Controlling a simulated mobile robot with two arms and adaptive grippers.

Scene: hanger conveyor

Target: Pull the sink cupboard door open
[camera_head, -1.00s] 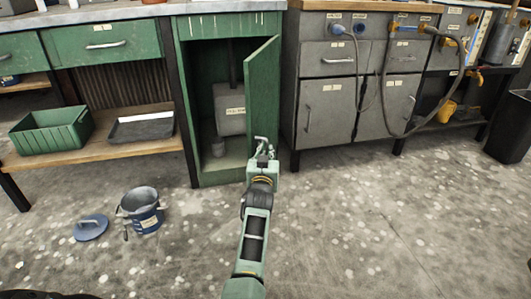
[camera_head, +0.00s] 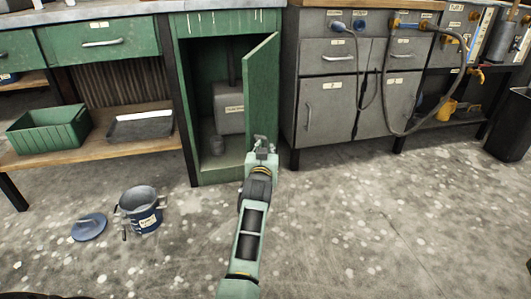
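The green sink cupboard (camera_head: 221,22) stands in the middle of the back row. Its green door (camera_head: 262,88) is hinged on the right and stands well open, swung out toward me. My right gripper is not in view.
A blue bucket (camera_head: 140,208) and its lid (camera_head: 89,227) are on the floor at left. A wooden shelf (camera_head: 80,154) holds a green crate (camera_head: 47,129) and a black tray (camera_head: 141,125). Grey cabinets (camera_head: 325,110) with hoses stand at right.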

